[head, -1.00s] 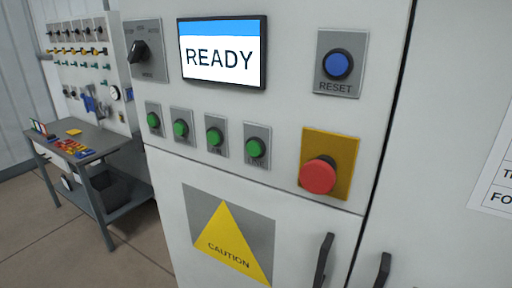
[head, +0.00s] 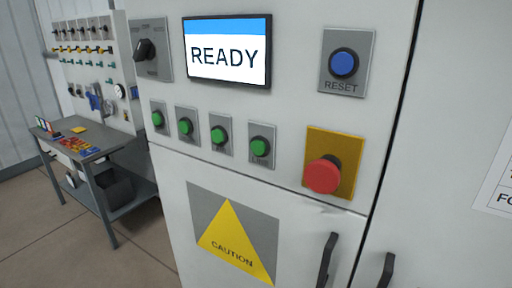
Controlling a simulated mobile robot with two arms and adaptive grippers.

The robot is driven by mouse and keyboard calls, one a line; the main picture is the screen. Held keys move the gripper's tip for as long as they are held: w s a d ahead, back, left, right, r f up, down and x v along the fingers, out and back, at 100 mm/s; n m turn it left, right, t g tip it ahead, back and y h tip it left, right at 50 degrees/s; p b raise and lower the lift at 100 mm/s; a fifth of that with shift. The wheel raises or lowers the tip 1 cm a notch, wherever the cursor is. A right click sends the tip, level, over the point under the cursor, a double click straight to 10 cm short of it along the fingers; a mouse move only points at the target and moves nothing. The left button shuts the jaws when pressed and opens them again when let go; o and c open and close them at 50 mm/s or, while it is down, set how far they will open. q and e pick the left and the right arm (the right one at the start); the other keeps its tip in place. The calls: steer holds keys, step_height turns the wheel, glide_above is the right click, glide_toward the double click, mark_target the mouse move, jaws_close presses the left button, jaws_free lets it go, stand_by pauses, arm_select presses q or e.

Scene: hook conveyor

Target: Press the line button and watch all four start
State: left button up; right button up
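The line button (head: 259,147) is a green push button on a grey plate marked LINE, at the right end of a row of green buttons on the white control cabinet. The other green buttons (head: 219,135), (head: 185,126) and (head: 158,119) sit to its left; their labels are too small to read. The screen (head: 228,51) above them shows READY under a blue band. Neither of my grippers is in the head view.
A red mushroom button (head: 323,175) on a yellow plate is right of the line button. A blue RESET button (head: 344,63) is above it. A black selector knob (head: 145,49) is upper left. Dark door handles (head: 327,259) stick out below. A workbench (head: 92,150) stands at left.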

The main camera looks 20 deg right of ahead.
jaws_close()
stand_by(1.0)
